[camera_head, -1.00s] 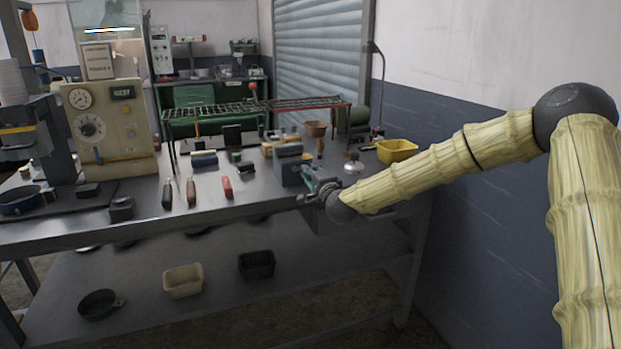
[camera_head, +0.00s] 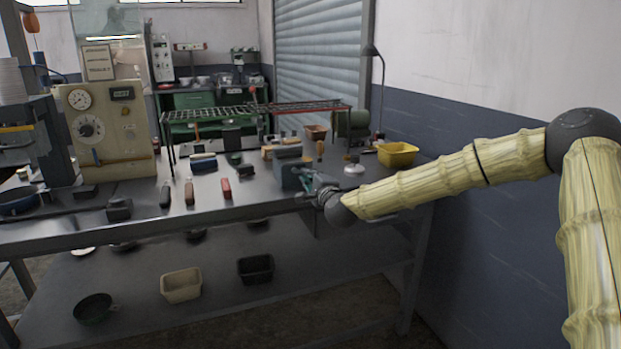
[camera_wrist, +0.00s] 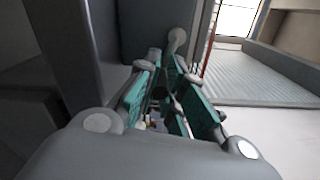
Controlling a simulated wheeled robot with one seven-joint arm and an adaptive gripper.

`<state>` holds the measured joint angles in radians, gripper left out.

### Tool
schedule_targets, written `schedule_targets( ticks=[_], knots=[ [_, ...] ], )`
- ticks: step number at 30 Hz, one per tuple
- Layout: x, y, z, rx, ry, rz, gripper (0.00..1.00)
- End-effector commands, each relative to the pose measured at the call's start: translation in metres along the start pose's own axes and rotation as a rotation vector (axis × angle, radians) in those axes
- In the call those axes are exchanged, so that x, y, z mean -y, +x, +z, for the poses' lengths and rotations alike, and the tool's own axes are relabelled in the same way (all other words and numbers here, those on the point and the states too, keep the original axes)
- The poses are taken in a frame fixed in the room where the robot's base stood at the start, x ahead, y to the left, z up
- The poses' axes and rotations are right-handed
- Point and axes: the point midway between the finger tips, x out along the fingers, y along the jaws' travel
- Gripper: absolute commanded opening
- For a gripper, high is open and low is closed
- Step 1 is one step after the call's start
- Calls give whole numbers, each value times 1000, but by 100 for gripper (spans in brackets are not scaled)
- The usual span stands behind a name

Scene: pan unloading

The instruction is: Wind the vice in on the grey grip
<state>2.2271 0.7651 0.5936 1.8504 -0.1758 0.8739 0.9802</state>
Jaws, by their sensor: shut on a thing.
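The vice (camera_head: 290,173) is a dark blue-grey block at the bench's front right edge. A grey piece (camera_head: 288,151) shows at its top; I cannot tell whether this is the grey grip or how tightly the jaws hold it. My gripper (camera_head: 310,183), with teal fingers, is at the vice's front right side. In the wrist view my gripper (camera_wrist: 168,100) is shut around the vice handle, whose grey round end (camera_wrist: 178,37) shows beyond the fingers. The held part is mostly hidden between the fingers. The vice body (camera_wrist: 150,28) is dark and close ahead.
A dark, a brown and a red grip (camera_head: 226,188) lie left of the vice on the bench. A wire rack (camera_head: 215,113) stands behind. A yellow tray (camera_head: 397,154) is right of the vice, near the wall. Tubs (camera_head: 181,285) sit on the lower shelf.

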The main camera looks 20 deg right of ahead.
Motion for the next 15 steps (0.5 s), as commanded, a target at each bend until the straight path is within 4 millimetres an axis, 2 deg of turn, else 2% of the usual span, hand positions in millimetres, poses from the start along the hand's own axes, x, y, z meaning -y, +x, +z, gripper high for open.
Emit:
schedule_targets(
  ticks=[1, 4, 5, 6, 9, 15],
  knots=[
    [-9, -2, -2, -2, -2, 14, 0],
    [-9, -2, -2, -1, -3, 14, 0],
    [-9, -2, -2, -1, -3, 14, 12],
    [-9, -2, -2, -1, -3, 14, 19],
    [-9, -1, -2, -1, -3, 12, 35],
    [-5, -1, -1, -1, -2, 7, 35]
  ],
)
